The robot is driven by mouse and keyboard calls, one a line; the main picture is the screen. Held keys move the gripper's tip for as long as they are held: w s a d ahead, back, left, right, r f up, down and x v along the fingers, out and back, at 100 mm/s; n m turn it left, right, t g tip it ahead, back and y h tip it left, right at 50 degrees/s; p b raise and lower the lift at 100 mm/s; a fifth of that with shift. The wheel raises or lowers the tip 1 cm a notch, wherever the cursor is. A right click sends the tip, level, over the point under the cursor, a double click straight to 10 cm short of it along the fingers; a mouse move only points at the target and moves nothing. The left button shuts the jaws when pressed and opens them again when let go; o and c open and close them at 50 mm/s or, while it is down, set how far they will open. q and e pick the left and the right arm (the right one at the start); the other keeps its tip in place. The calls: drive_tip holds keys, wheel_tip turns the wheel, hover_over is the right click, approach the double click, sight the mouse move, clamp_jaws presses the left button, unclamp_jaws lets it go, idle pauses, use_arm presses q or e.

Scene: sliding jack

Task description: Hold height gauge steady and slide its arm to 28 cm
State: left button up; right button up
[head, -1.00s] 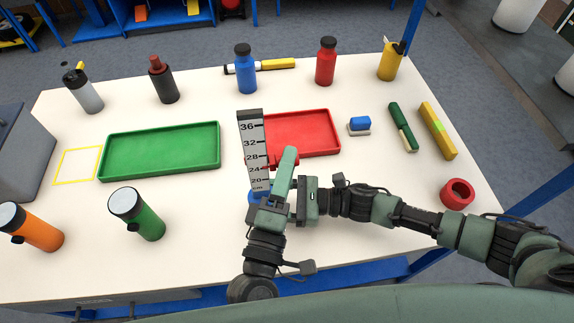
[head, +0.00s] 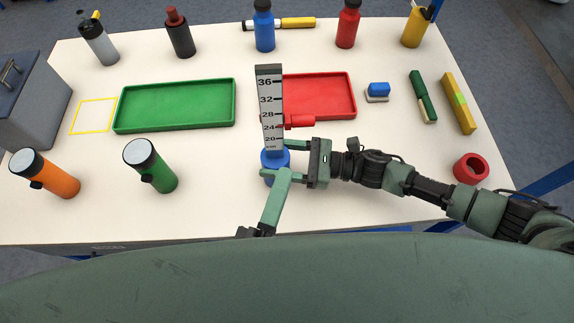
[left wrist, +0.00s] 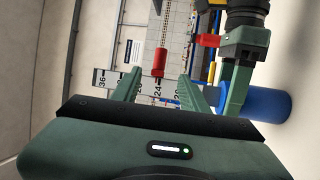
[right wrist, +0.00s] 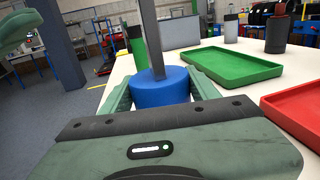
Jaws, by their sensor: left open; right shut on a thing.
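The height gauge has an upright grey scale (head: 269,92) on a round blue base (head: 275,160). Its red sliding arm (head: 300,121) sticks out to the right, between the 24 and 28 marks; the exact reading is unclear. My right gripper (head: 284,159) is shut on the blue base, which shows between its fingers in the right wrist view (right wrist: 160,86). My left gripper (head: 276,198) is open and empty on the near side of the gauge, partly hidden by my body. In the left wrist view its fingers (left wrist: 160,92) stand apart, with the red arm (left wrist: 160,62) seen beyond them.
A green tray (head: 175,128) lies left of the gauge and a red tray (head: 354,100) behind it on the right. A red ring (head: 471,168) lies at the right.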

sight(287, 121)
idle(0.3)
use_arm(q)
drive_tip(key=x, duration=1.6)
drive_tip(key=shift+w, duration=0.2)
clamp_jaws()
idle(1.1)
